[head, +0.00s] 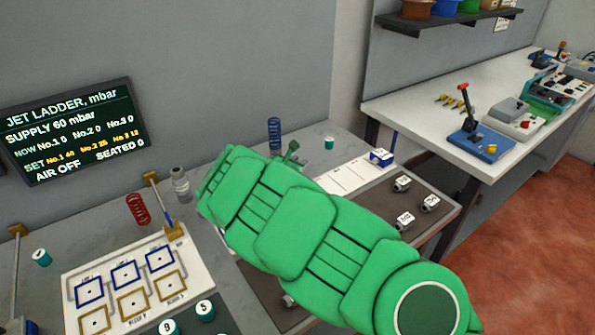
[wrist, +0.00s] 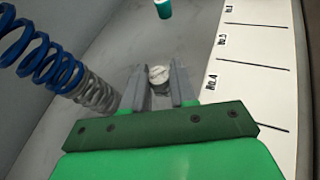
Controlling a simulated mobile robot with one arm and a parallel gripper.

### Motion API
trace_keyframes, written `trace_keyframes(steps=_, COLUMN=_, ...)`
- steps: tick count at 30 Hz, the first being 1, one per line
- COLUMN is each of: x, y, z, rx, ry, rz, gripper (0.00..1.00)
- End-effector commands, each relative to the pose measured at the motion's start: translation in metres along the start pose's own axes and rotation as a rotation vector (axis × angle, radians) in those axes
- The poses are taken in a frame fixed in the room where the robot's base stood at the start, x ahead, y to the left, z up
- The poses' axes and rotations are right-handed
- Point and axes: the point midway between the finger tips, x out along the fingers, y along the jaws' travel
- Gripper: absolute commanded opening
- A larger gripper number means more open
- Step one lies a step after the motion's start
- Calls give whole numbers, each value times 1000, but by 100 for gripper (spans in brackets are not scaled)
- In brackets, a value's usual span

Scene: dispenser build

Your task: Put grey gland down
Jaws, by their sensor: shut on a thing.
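The grey gland (wrist: 159,75) is a small, pale grey round piece between the two grey fingers of my gripper (wrist: 160,86) in the wrist view. My gripper is shut on it. It is over the grey bench top, to the left of a white labelled card (wrist: 257,70). I cannot tell whether the gland touches the bench. In the head view my green arm hides the fingers and the gland; the card (head: 345,177) shows just beyond the arm.
A blue spring (wrist: 30,50) and a grey spring (wrist: 92,92) stand close on the left in the wrist view. A teal-and-white cylinder (wrist: 164,8) is ahead. A screen (head: 75,130) reads AIR OFF.

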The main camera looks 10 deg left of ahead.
Motion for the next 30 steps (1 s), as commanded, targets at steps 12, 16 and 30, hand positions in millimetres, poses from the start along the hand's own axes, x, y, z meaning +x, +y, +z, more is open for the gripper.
trace_keyframes(steps=12, x=14, y=1, z=-23, rx=-1, ry=2, rz=1, gripper=0)
trace_keyframes(steps=16, x=18, y=0, z=-33, rx=1, ry=3, rz=1, gripper=0)
trace_keyframes(steps=30, x=18, y=0, z=-33, rx=1, ry=0, rz=2, gripper=45)
